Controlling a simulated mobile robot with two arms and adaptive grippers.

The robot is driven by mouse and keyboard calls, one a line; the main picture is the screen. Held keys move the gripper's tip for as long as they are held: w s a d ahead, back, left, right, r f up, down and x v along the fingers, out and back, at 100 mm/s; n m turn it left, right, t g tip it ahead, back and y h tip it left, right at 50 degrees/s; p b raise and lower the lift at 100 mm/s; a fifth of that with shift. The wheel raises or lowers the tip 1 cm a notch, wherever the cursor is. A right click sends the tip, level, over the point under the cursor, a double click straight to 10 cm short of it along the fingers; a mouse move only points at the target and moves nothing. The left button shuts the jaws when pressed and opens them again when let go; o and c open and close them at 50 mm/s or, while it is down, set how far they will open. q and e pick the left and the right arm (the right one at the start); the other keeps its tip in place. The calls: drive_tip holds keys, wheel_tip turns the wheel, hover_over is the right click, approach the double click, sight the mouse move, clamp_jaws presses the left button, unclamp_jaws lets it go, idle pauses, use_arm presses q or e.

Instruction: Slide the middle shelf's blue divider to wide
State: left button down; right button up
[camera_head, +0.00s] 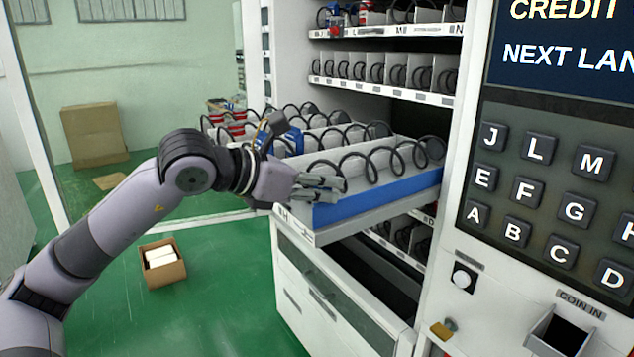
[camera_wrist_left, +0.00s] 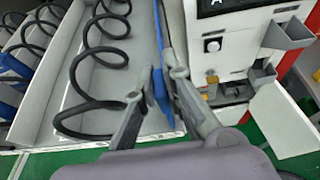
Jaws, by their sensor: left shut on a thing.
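The middle shelf (camera_head: 330,232) is pulled out of the vending machine as a tray with black spiral coils. Its blue divider (camera_head: 390,193) is a long, low strip along the tray's right side in the head view. In the left wrist view, the divider (camera_wrist_left: 160,88) is a thin blue strip seen nearly edge-on, to the right of a coil. My left gripper (camera_head: 335,191) is at the divider's front end, shut on it. The fingers (camera_wrist_left: 164,76) lie on both sides of the strip. My right gripper is not in view.
A black coil (camera_wrist_left: 90,80) lies close to the left finger. The keypad panel (camera_head: 555,190) and coin slot (camera_head: 562,333) stand to the right. Upper shelves (camera_head: 385,92) sit above the tray. A small open box (camera_head: 162,264) is on the green floor.

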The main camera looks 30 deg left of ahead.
use_arm(q)
drive_tip(key=shift+s+d, duration=0.2)
drive_tip(key=shift+d, duration=0.2)
drive_tip(key=shift+w+a+f, duration=0.1)
drive_tip(key=shift+a+f, duration=0.05)
drive_tip(key=shift+a, duration=0.05)
drive_tip(key=c, duration=2.2)
unclamp_jaws()
drive_tip(key=shift+a, duration=0.15)
drive_tip(key=o, duration=0.4)
drive_tip(key=shift+d, duration=0.3)
drive_tip(key=shift+o, duration=0.6)
drive_tip(key=shift+a, duration=0.15)
drive_tip(key=shift+s+a+r, duration=0.1)
drive_tip(key=shift+s+r, duration=0.1)
drive_tip(key=v, duration=1.1)
drive_tip(key=shift+s+a, duration=0.15)
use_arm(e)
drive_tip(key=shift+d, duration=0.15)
